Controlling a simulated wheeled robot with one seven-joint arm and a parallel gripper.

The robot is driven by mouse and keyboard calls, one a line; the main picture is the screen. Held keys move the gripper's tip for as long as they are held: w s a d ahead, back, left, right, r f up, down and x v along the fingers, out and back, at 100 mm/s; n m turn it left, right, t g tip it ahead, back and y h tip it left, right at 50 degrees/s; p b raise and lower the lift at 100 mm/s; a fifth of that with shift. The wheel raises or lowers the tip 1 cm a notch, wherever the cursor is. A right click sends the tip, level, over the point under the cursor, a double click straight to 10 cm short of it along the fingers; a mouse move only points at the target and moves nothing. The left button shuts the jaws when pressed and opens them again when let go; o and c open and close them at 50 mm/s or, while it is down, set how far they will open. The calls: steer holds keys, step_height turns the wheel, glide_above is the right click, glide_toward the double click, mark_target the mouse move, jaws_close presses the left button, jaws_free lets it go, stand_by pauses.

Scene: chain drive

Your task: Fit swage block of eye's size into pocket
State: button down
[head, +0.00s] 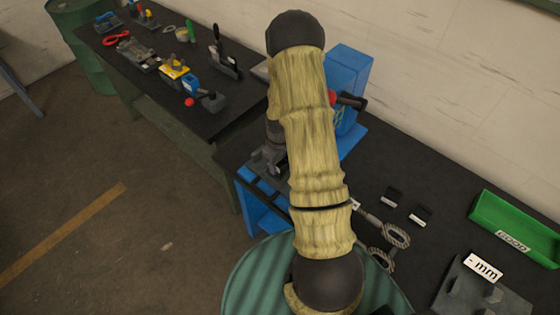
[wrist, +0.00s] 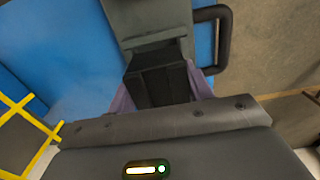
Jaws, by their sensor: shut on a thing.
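My gripper (wrist: 160,88) is shut on a black block (wrist: 158,78), with a purplish finger on either side of it. In the wrist view the block's far end is at a grey metal part (wrist: 155,22) with a stepped recess (wrist: 155,50) against the blue press. I cannot tell whether the block is inside the recess or just in front of it. In the head view my arm hides most of the blue press (head: 348,75), and the held block is not clearly visible. Two more black blocks with white labels, a nearer (head: 420,216) and a farther (head: 392,196), lie on the bench.
A wire rope with looped eyes (head: 395,236) lies on the dark bench. A green tray (head: 500,212) and a grey fixture labelled "-mm" (head: 460,296) stand at the right. A second bench with several tools (head: 150,50) is at the upper left. A dark handle (wrist: 222,40) sits beside the recess.

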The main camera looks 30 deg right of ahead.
steer(key=shift+w+f, duration=0.1)
steer(key=shift+f, duration=0.35)
steer(key=shift+w, duration=0.1)
steer(key=shift+s+d+f+b, duration=0.15)
steer(key=shift+s+f+b, duration=0.1)
steer(key=shift+b, duration=0.1)
steer(key=shift+f, duration=0.15)
steer(key=c, duration=0.5)
jaws_free()
steer(key=shift+f, duration=0.1)
steer(key=shift+w+r+b, duration=0.1)
steer(key=shift+r+b, duration=0.2)
steer(key=shift+r, duration=0.1)
step_height(320, 180, up, 17)
steer(key=b, duration=0.3)
steer(key=shift+f+b, duration=0.15)
steer(key=shift+b, duration=0.15)
